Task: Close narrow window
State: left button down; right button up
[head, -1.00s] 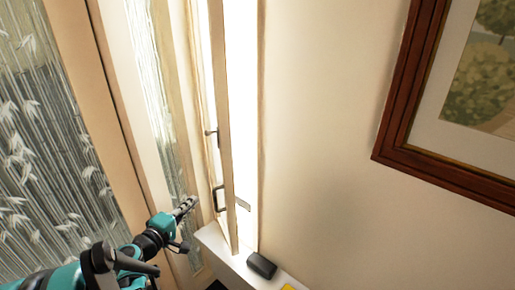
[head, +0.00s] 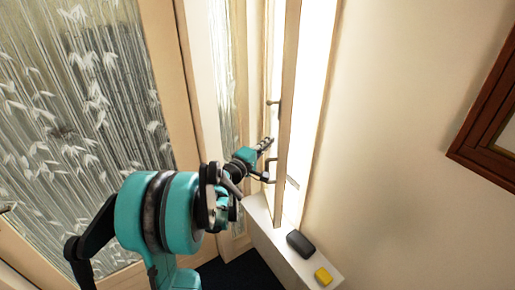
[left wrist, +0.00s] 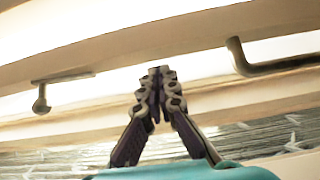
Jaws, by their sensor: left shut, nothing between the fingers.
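The narrow window's sash (head: 287,100) stands ajar, swung into the room, with bright light through the gap on its right. A dark handle (head: 268,172) is on the sash's lower part, and a smaller dark fitting (head: 272,103) is higher up. My left gripper (head: 267,143) is shut and empty, just left of the sash, a little above the lower handle. In the left wrist view its closed fingertips (left wrist: 158,72) point at the pale frame, between the bent handle (left wrist: 265,62) and the small fitting (left wrist: 48,90). I cannot tell whether they touch the sash. My right gripper is not in view.
A white sill (head: 262,225) runs below the window, holding a black box (head: 300,244) and a yellow block (head: 323,277). A patterned glass door (head: 80,110) fills the left. A framed picture (head: 485,125) hangs on the right wall.

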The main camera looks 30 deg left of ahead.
pick_arm(q)
jog(key=shift+w+d, duration=0.35)
jog(key=w+d, duration=0.7)
jog(key=w, duration=0.1)
jog(key=shift+w+d+r+b, duration=0.15)
jog(key=shift+w+d+b, duration=0.15)
jog(key=shift+w+b, duration=0.1)
jog(key=shift+s, duration=0.1)
